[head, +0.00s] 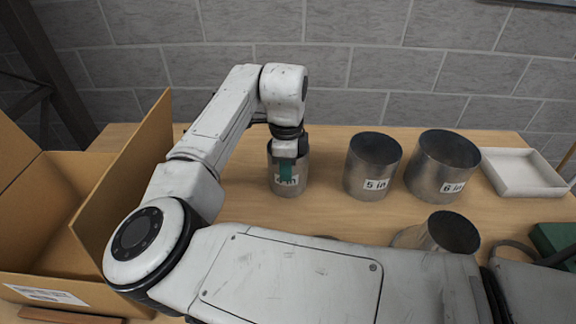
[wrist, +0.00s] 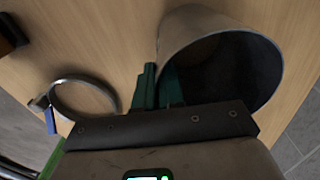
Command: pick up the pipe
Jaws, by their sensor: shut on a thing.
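A grey metal pipe (head: 302,170) stands upright on the wooden table, left of the other pipes. Its label is partly covered by a green finger and looks like "4 in". My gripper (head: 287,165) reaches down to its rim from above. In the wrist view the pipe (wrist: 188,38) is at the upper right, its dark opening facing the camera. The green fingers of my gripper (wrist: 159,88) are shut on its wall, one outside and one at the inside. I cannot tell whether the pipe is clear of the table.
Pipes marked "5 in" (head: 370,168) and "6 in" (head: 440,168) stand to the right. Another pipe (head: 440,236) is partly hidden by my arm. An open cardboard box (head: 125,165) is left, a white tray (head: 522,172) right. A metal ring (wrist: 110,88) lies near the gripped pipe.

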